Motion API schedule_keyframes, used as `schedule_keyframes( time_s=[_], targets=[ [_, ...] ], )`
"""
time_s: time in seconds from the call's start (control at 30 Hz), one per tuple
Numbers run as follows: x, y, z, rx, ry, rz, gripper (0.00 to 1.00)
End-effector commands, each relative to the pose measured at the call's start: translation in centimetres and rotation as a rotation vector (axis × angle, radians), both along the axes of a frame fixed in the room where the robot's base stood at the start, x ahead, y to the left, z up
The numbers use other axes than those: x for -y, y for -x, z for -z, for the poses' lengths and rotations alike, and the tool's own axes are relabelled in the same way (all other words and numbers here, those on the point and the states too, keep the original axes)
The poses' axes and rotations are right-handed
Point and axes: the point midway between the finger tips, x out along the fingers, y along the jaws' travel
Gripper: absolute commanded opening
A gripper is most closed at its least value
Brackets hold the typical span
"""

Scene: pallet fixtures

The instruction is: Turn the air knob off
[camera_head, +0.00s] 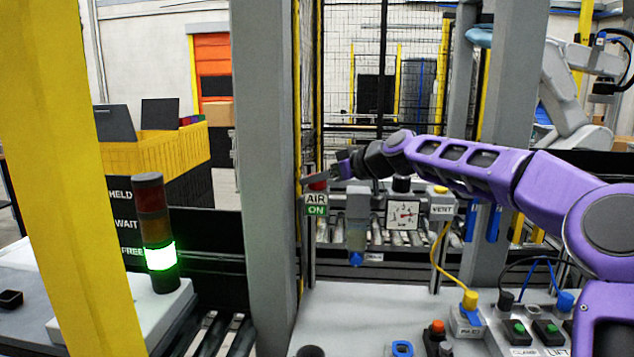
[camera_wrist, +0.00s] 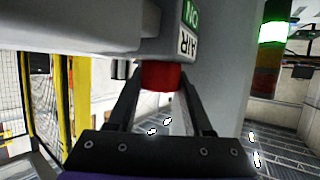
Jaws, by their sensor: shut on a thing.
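The red air knob (camera_head: 318,186) sits on top of the air unit at the left post, just above a sign reading AIR with ON on green (camera_head: 316,205). In the wrist view the red knob (camera_wrist: 160,75) lies between my two dark fingers, under the tilted AIR/ON sign (camera_wrist: 188,28). My gripper (camera_head: 326,177) reaches in from the right at the knob's height and is shut on the knob. The exact finger contact is hard to make out. The pressure gauge (camera_head: 403,214) to the right has a red needle.
A grey post (camera_head: 268,180) stands close to the left of the knob. The vent box (camera_head: 441,206) is to the right. A signal tower (camera_head: 155,235) at left shows green at FREE. Push buttons and connectors line the front of the grey table (camera_head: 350,310).

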Motion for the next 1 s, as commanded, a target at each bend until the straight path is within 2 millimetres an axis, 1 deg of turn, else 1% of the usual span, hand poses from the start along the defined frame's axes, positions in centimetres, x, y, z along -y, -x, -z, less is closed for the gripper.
schedule_keyframes(
  time_s=[0.03,0.17,0.4,0.6,1.0],
  targets=[
    [-0.04,0.09,0.44,0.005,0.005,0.023,0.00],
    [-0.07,0.11,0.52,0.006,0.006,0.109,0.00],
    [-0.11,0.12,-0.04,0.006,0.005,0.285,0.00],
    [-0.13,0.11,-0.18,0.003,0.003,0.375,0.00],
    [-0.15,0.09,-0.34,0.004,0.003,0.502,0.00]
  ],
)
